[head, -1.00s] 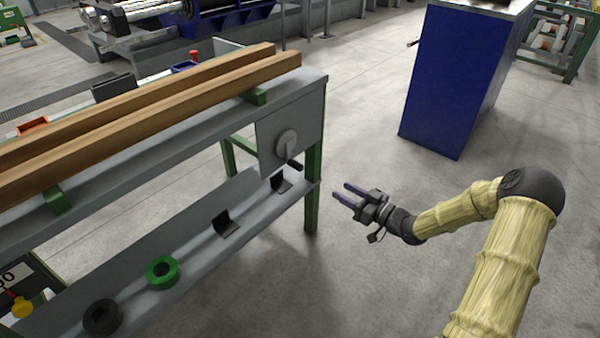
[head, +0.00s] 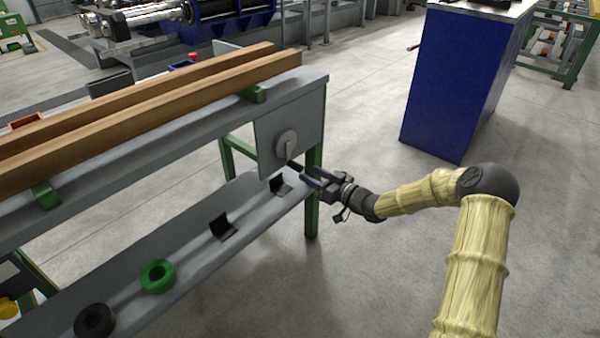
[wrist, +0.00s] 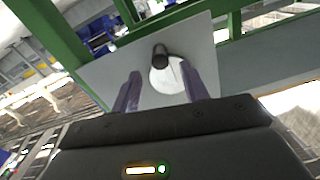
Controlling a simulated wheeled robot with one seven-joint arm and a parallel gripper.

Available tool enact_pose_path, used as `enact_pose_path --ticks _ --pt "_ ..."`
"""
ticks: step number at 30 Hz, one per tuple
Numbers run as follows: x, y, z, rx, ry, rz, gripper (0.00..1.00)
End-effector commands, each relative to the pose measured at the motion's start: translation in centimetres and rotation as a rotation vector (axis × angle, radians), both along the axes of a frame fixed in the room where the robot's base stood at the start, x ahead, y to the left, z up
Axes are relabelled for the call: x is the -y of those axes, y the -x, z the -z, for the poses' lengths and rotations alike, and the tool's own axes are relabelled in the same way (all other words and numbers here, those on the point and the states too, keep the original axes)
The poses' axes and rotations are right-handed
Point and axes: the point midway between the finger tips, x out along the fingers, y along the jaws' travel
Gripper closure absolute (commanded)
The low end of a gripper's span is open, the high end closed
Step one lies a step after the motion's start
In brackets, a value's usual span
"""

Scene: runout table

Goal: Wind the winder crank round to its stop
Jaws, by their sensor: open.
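The winder crank has a round light-grey hub (head: 286,143) on a grey plate (head: 305,125) at the right end of the runout table. Its dark handle (head: 295,166) sticks out below the hub toward my gripper. My gripper (head: 308,176) is open, with its fingertips close to the handle in the head view. In the wrist view the handle (wrist: 160,52) and hub (wrist: 166,75) show ahead, between the two purple fingers (wrist: 160,88). The fingers are apart from each other. I cannot tell whether either finger touches the handle.
Two wooden beams (head: 150,105) lie along the table top. The lower shelf (head: 190,262) carries black brackets (head: 222,227), a green ring (head: 158,276) and a black ring (head: 95,320). A green leg (head: 313,200) stands by my gripper. A blue cabinet (head: 450,85) stands right; floor between is clear.

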Motion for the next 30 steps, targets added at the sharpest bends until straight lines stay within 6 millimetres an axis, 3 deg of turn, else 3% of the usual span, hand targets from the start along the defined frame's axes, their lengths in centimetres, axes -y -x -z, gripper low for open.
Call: enact_pose_path --ticks 9,20,27,30 --pt "-3.9 -2.9 0.2 0.000 0.000 -0.001 0.55" --pt "-4.4 -3.3 0.0 -0.001 -0.001 0.000 0.55" --pt "-4.3 -3.2 0.0 -0.001 -0.001 0.000 1.00" --pt "-4.3 -3.2 0.0 0.000 0.000 0.000 1.00"
